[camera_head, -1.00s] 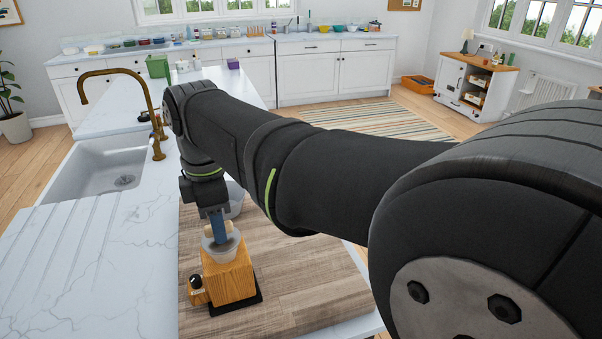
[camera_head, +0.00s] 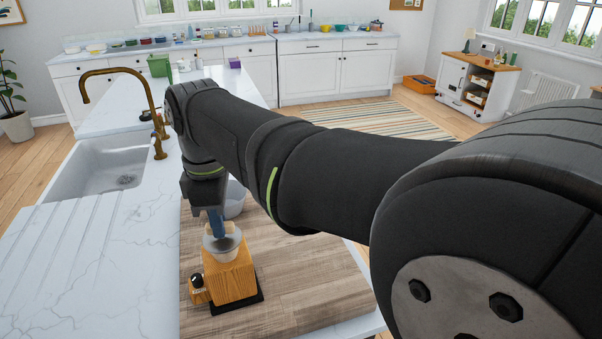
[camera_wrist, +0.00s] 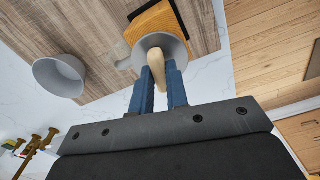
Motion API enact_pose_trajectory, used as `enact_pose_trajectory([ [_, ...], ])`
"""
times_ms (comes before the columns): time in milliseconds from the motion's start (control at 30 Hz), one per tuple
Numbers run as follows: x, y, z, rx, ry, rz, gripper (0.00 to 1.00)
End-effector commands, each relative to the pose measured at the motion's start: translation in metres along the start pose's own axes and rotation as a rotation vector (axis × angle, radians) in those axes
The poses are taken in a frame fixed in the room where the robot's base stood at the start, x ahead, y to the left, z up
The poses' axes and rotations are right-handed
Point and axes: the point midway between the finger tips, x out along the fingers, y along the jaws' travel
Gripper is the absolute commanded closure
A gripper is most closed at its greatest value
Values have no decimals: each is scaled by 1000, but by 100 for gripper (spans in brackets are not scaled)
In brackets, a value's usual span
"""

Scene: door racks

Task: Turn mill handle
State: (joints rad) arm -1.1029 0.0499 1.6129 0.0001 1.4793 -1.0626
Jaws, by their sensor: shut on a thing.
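The mill has a wooden body (camera_head: 231,277) and stands on the wood-grain board, with a grey-white bowl-shaped top (camera_head: 221,247). A small side box with a black knob (camera_head: 197,281) sits at its left. In the wrist view the mill's body (camera_wrist: 157,20) and pale bowl (camera_wrist: 181,48) are at the top centre. My gripper (camera_head: 217,230) is at the bowl of the mill. In the wrist view its blue fingers (camera_wrist: 161,82) are shut on the pale wooden handle (camera_wrist: 158,66) between them. The handle is mostly hidden in the head view.
A grey-white bowl (camera_head: 234,198) stands on the board (camera_head: 300,275) behind the mill; it also shows in the wrist view (camera_wrist: 60,76). A sink (camera_head: 105,165) with a brass tap (camera_head: 155,120) lies to the left. The board right of the mill is clear.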

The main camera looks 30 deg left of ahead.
Motion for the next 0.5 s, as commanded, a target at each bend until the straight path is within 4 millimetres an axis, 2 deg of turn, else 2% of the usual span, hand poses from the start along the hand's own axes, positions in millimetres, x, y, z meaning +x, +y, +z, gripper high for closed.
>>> enact_pose_trajectory([
  [500,-1,0,0,490,1,1,100],
])
